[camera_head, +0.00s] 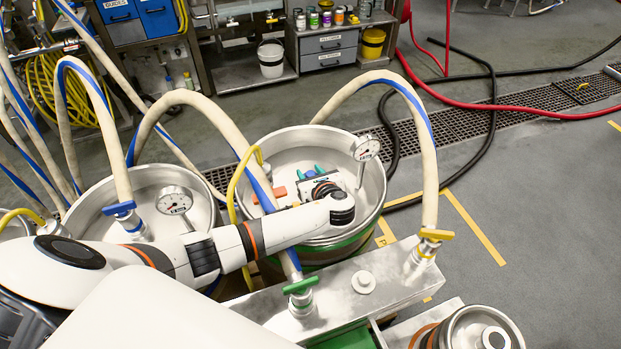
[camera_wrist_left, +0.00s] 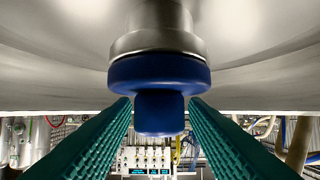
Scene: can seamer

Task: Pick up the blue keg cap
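The blue keg cap (camera_wrist_left: 160,78) sits on a metal neck against the keg's broad steel surface in the left wrist view. In the head view only a small blue patch (camera_head: 318,169) of it shows between the fingers. My left gripper (camera_head: 310,173) is over the middle of the steel keg (camera_head: 283,157), with its teal fingers beside the cap. In the wrist view the two fingers (camera_wrist_left: 160,104) are apart, one on each side of the cap's narrow end, with gaps showing. I cannot see my right gripper.
An orange piece (camera_head: 269,194) and a dial gauge (camera_head: 366,149) are at the keg. A second keg (camera_head: 150,185) with a gauge (camera_head: 175,201) stands left. Striped hoses arch around both. A steel manifold (camera_head: 362,285) with coloured valve handles lies in front. Open floor (camera_head: 540,200) is at right.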

